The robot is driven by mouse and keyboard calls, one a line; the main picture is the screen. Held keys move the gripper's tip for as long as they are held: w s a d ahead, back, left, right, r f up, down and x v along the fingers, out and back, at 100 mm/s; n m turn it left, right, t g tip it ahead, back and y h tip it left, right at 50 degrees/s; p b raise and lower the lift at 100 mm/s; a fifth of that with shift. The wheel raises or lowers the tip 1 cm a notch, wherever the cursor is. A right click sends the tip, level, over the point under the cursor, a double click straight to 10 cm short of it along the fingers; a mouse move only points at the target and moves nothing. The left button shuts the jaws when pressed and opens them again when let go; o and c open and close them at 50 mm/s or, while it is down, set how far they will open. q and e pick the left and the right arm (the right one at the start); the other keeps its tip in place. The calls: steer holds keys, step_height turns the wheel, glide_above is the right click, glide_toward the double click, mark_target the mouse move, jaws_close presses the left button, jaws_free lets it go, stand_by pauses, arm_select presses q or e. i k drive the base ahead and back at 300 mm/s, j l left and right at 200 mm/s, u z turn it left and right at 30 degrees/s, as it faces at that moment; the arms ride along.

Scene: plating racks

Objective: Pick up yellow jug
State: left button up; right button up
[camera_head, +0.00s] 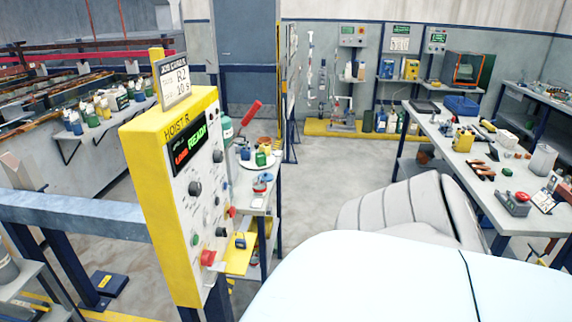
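Neither of my grippers shows in the head view. Several yellow containers are in sight. A yellow container (463,140) stands upright on the right-hand workbench (476,187), near small tools. Small yellow bottles (104,107) stand among other colours on the shelf at the left. Two yellow box-like items (387,70) are on the back wall shelf. The items are small, and I cannot tell for sure which one is the yellow jug.
A yellow control panel (150,165) on a post stands close in front, left of centre. Behind it is a narrow shelf unit (262,205) with pots and a red-handled tool (251,112). A blue rail (75,213) crosses the left. Grey floor (335,165) is clear in the middle.

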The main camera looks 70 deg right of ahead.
mark_target(256, 248)
steer(key=z, duration=2)
steer(key=i+l+z, duration=0.1)
steer(key=z, duration=0.75)
steer(key=i, duration=4.8)
steer(key=i+u, duration=0.2)
steer(key=i, duration=1.35)
steer(key=i+l+u, duration=0.1)
steer(key=u, duration=1.5)
steer(key=i+l, duration=0.05)
